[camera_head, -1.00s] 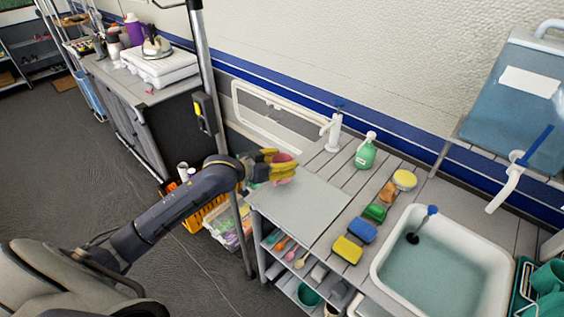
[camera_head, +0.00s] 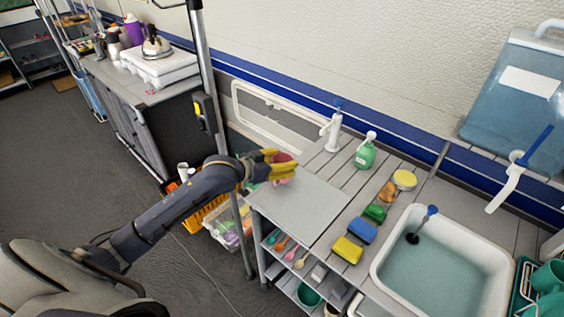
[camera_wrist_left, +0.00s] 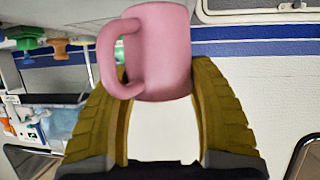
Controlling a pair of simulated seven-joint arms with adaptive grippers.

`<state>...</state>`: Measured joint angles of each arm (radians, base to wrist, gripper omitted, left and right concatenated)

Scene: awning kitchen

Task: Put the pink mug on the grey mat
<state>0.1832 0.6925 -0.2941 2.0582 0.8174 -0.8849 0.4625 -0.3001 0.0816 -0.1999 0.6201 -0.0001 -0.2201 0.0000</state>
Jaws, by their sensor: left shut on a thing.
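The pink mug (camera_wrist_left: 166,52) is between the yellow fingers of my left gripper (camera_wrist_left: 163,85), which is shut on it. Its handle sticks out to the left in the left wrist view. In the head view the mug (camera_head: 284,159) is partly hidden by the fingers of the left gripper (camera_head: 284,164). They are over the back left corner of the grey mat (camera_head: 300,208), which lies flat at the left end of the slatted counter. I cannot tell whether the mug touches the mat. My right gripper is not in view.
A green soap bottle (camera_head: 365,154) and a white tap (camera_head: 334,128) stand behind the mat. Several sponges (camera_head: 348,250) lie in a row to its right, beside the sink (camera_head: 455,262). The mat's surface is bare towards the front.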

